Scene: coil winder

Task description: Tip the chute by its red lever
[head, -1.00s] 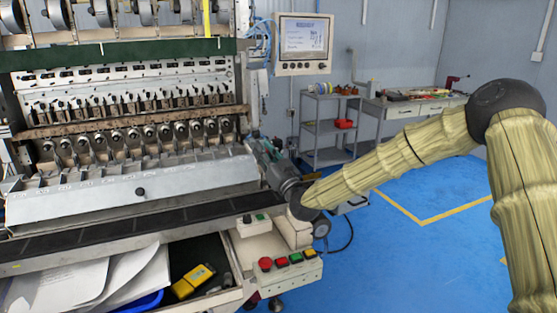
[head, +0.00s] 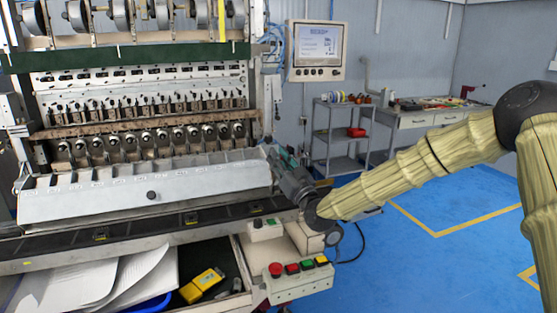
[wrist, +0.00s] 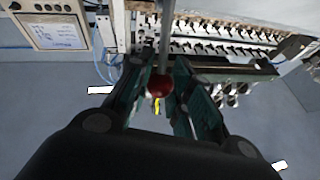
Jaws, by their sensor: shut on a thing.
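The chute (head: 100,195) is a long grey metal trough with a dark round knob on its front, running along the front of the winding machine. Its red lever shows in the wrist view as a red ball (wrist: 159,86) on a grey rod (wrist: 164,45). My gripper (wrist: 157,76) has its green fingers on either side of the red ball and is shut on it. In the head view, my gripper (head: 277,160) is at the right end of the chute, and the lever is hidden behind it.
A black belt (head: 60,245) runs below the chute, with several small dark and yellow pieces (head: 191,218) on it. A button box (head: 298,280) stands at the front right. Papers (head: 90,280) and a yellow tool (head: 203,285) lie in an open drawer. Blue floor is free at right.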

